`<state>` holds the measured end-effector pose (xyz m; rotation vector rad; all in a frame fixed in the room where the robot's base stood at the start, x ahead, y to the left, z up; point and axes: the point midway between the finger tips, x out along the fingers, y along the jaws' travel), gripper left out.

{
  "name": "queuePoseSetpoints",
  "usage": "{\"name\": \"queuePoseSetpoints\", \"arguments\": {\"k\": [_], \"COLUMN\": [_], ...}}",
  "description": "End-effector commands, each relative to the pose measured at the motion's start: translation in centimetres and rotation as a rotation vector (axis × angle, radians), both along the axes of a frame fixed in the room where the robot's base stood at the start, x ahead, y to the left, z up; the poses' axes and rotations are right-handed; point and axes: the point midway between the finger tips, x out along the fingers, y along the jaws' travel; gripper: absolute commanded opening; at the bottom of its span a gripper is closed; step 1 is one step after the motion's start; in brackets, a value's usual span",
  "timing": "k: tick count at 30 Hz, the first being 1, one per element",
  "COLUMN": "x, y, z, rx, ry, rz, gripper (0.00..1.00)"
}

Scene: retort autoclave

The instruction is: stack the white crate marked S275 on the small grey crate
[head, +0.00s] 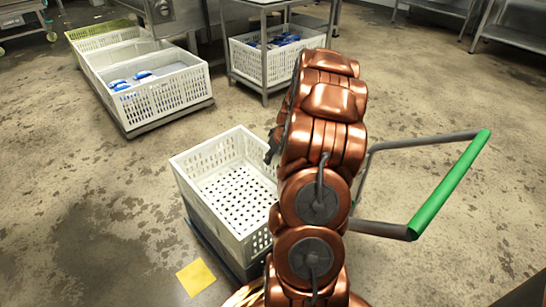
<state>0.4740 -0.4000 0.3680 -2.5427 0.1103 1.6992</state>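An empty white crate (233,218) with perforated floor and slotted walls stands upright near the middle of the head view. It rests on a low dark grey base (222,252); I cannot tell whether this is a trolley deck or a grey crate. No S275 mark is legible on any crate. My gripper (272,147) shows only as a small dark part at the crate's far right edge. My copper-coloured arm hides the rest of it, the crate's right side, and whether the fingers are open or touching the crate.
A green-handled bar (450,185) stands right of my arm. White crates, one holding blue items (160,90), stand on a low dolly at upper left. Another white crate (272,66) with blue items sits under a steel table (262,3). A yellow floor mark (196,277) lies in front. Floor at left is clear.

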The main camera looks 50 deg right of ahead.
Motion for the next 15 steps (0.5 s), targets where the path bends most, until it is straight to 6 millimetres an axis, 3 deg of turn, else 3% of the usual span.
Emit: {"name": "queuePoseSetpoints", "arguments": {"k": [10,15], "x": [0.0,-0.6], "y": [0.0,-0.1], "z": [0.2,2.1], "rx": [-0.001,-0.002], "ry": [0.000,-0.002], "rz": [0.000,-0.001], "gripper": [0.37,0.37]}}
